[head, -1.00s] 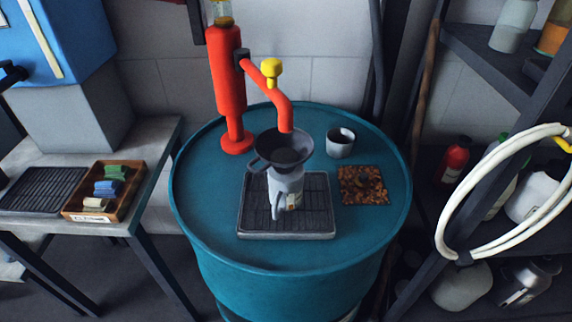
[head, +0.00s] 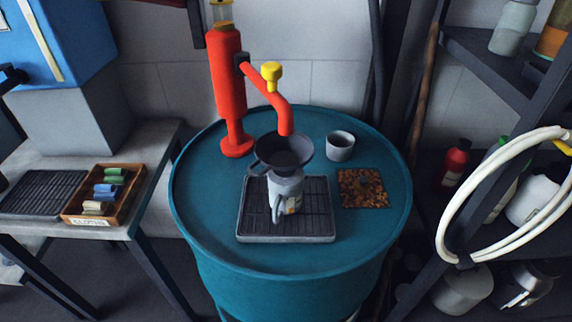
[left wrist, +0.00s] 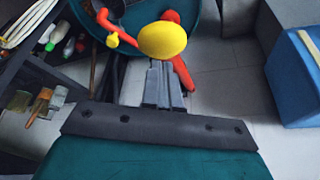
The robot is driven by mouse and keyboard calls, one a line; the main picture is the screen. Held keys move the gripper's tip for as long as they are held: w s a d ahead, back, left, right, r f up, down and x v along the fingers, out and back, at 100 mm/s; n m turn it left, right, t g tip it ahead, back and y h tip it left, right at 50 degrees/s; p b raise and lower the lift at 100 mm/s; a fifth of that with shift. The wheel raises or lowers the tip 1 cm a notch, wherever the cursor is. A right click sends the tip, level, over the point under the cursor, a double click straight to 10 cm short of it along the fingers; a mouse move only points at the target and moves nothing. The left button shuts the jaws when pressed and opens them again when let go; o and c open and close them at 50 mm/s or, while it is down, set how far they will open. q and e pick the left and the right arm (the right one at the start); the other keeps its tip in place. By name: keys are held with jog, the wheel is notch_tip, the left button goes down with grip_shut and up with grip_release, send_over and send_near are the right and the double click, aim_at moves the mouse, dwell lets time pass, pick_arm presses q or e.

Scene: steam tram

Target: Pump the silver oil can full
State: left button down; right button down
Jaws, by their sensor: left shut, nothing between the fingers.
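The silver oil can (head: 287,189) stands upright on a dark grated tray (head: 322,239) on a teal drum. A dark funnel (head: 270,146) sits in its top, under the spout of the red hand pump (head: 228,85). A smaller yellow knob (head: 271,71) is on the spout pipe. In the left wrist view, my left gripper (left wrist: 164,70) is shut and empty, its tips close to a large yellow ball knob (left wrist: 162,40). I cannot tell whether they touch. The can's inside is hidden. My right gripper is not in view.
The teal drum (head: 205,230) also holds a grey cup (head: 340,146) and a square brown mat (head: 362,188). A bench at left has a wooden box (head: 127,209) of rolled cloths. At right stands a dark shelf with bottles and a white hose loop (head: 452,215).

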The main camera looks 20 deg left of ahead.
pick_arm(q)
jog(key=shift+f+b, duration=2.2)
jog(key=shift+f, duration=5.35)
notch_tip(320, 180, up, 8)
jog(key=p, duration=0.5)
jog(key=shift+f+p, duration=0.25)
jog(key=shift+p, duration=0.05)
jog(key=shift+r, duration=4)
jog(key=shift+f, duration=0.1)
jog(key=shift+f+b, duration=1.25)
jog(key=shift+f, duration=2.55)
notch_tip(320, 180, up, 3)
jog(key=p, duration=0.2)
jog(key=shift+r+p, duration=0.1)
jog(key=shift+p, duration=0.3)
jog(key=shift+r, duration=2.35)
